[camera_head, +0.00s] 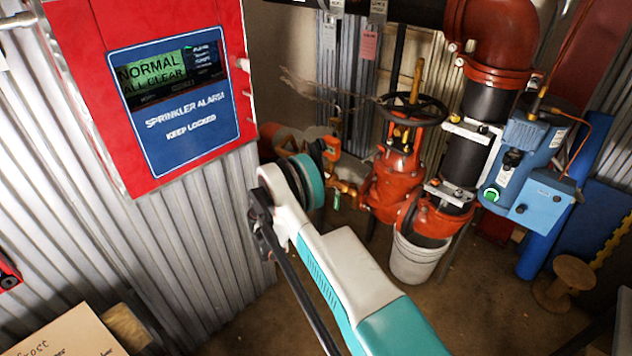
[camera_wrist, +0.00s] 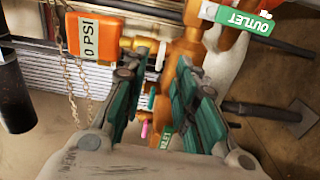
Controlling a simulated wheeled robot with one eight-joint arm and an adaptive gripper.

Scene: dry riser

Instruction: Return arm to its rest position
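My arm (camera_head: 345,270), white and teal, reaches from the lower edge of the head view up to the middle, beside the red alarm box. Its far end is hidden behind the joint there, and I cannot make out my gripper in the head view. In the wrist view my gripper (camera_wrist: 160,85) shows two fingers with teal pads, spread apart with a gap between them. I see nothing held in the gap. Orange-brown pipework (camera_wrist: 185,50) lies beyond the fingers; whether a finger touches it I cannot tell.
The red alarm box (camera_head: 175,90) reads "NORMAL ALL CLEAR". A red valve with a black handwheel (camera_head: 412,110) stands right of my arm, near a white bucket (camera_head: 415,258).

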